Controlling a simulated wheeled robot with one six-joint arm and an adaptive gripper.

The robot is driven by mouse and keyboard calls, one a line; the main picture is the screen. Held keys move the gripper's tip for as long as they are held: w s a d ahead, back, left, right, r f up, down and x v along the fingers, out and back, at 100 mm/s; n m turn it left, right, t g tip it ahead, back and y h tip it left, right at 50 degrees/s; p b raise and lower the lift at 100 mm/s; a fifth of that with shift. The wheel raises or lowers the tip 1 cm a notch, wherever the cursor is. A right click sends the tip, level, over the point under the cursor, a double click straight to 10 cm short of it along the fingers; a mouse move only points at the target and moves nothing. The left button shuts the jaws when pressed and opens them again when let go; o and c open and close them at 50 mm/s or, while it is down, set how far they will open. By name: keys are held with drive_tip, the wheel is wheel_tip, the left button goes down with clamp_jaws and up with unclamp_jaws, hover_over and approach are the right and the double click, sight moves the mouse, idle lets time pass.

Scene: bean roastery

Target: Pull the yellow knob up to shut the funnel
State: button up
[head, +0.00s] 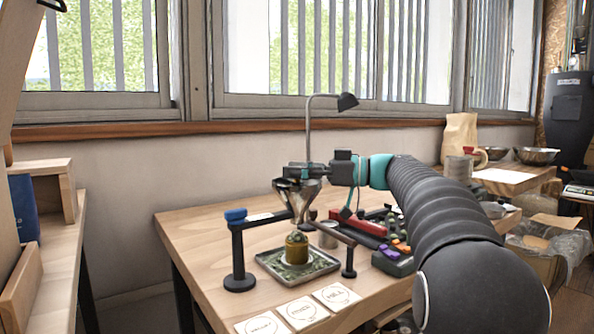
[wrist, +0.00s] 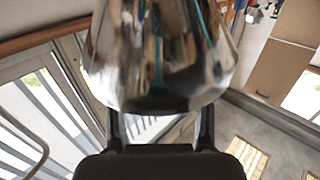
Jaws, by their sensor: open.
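A shiny metal funnel (head: 297,196) hangs on a stand with a blue-topped post (head: 237,250), above a tray on the table. It fills the upper middle of the wrist view (wrist: 160,55). My gripper (head: 300,171) is at the funnel's top in the head view. In the wrist view my gripper's two dark fingers (wrist: 160,122) are apart, one on each side below the funnel's rim, with nothing seen between them. Their tips are partly hidden by the funnel. I cannot make out the yellow knob in either view.
A desk lamp (head: 308,125) rises behind. Printed cards (head: 300,312) lie at the front. A red-and-black device (head: 362,228) stands to the right, near my arm.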

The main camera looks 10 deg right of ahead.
clamp_jaws()
drive_tip(key=shift+r, duration=0.9)
unclamp_jaws()
drive_tip(key=shift+s+d, duration=0.15)
drive_tip(key=shift+d, duration=0.2)
drive_tip(key=v, duration=1.1)
